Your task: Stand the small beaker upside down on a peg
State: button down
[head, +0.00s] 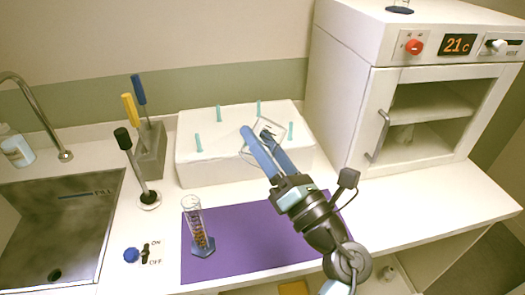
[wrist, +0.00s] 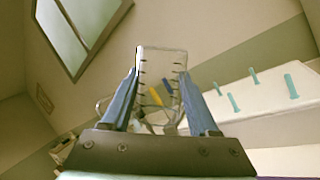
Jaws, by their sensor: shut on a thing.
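My gripper (head: 256,134) is shut on the small clear beaker, which shows in the wrist view (wrist: 160,66) as see-through glass with dark graduation marks between the two blue fingers. In the head view the beaker is a faint tilted outline around the fingertips, partly hidden by them. I cannot tell which end is its mouth. The gripper and beaker are in front of and over the white peg block (head: 240,170). Several teal pegs stand up from the block, among them a back peg (head: 259,108), a right peg (head: 290,130) and a left peg (head: 198,143).
A graduated cylinder (head: 197,225) with coloured contents stands on the purple mat (head: 245,240). Left of the block are a grey holder (head: 150,150) with screwdrivers, a black-knobbed lever (head: 123,140) and the sink (head: 50,235). A white oven (head: 350,100) stands at right.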

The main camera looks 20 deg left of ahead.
jog(key=shift+f+n+b, duration=0.15)
jog(key=shift+n+b, duration=1.95)
jog(key=shift+b, duration=0.2)
jog(key=n+b, duration=0.3)
jog(key=b, duration=0.1)
jog(key=shift+n+b, duration=0.3)
jog(key=shift+w+a+f+b, duration=0.1)
jog(key=shift+w+a+b, duration=0.15)
jog(key=shift+w+a, duration=0.25)
jog(key=shift+w+a+b, duration=0.2)
jog(key=shift+w+a, duration=0.05)
jog(key=shift+w, duration=0.3)
jog(key=w+a+f+b, duration=0.1)
jog(key=w+a+b, duration=0.3)
jog(key=w+b, duration=0.1)
jog(key=w+a+f+b, duration=0.1)
jog(key=w+a+b, duration=0.3)
jog(key=w+b, duration=0.1)
jog(key=w+a+f+b, duration=0.1)
jog(key=w+a+b, duration=0.3)
jog(key=w+b, duration=0.2)
jog(key=shift+w+f, duration=0.15)
jog(key=shift+w, duration=0.65)
jog(key=shift+f+b, duration=4.35)
jog(key=shift+f, duration=1.5)
